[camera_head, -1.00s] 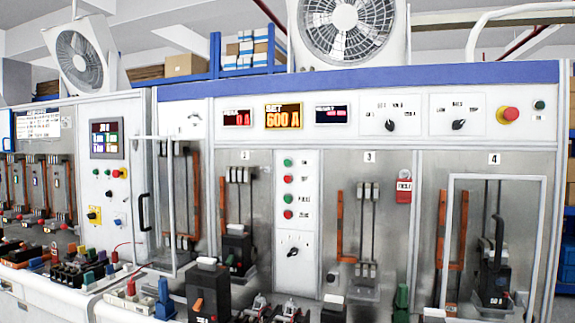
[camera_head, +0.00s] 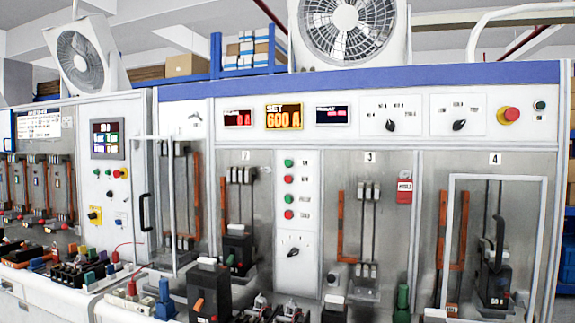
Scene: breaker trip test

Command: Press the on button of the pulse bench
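The pulse bench (camera_head: 350,82) is a large white and grey cabinet with a blue band along its top. Its middle control column (camera_head: 298,270) carries a green button (camera_head: 288,163) at the top, then a red button (camera_head: 289,179), a second green button (camera_head: 288,199) and a second red button (camera_head: 288,214). The small labels beside them are too blurred to read surely. A black rotary knob (camera_head: 294,252) sits below. The amber display (camera_head: 284,116) reads SET 600 A, and the red display (camera_head: 238,118) beside it shows 0 A. Neither of my grippers shows.
A red emergency-stop knob (camera_head: 509,115) is at the upper right. A white frame guard (camera_head: 502,177) stands before bay 4. Black breakers (camera_head: 208,292) and a green-handled part (camera_head: 402,298) crowd the front ledge. A second cabinet (camera_head: 108,185) stands at the left.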

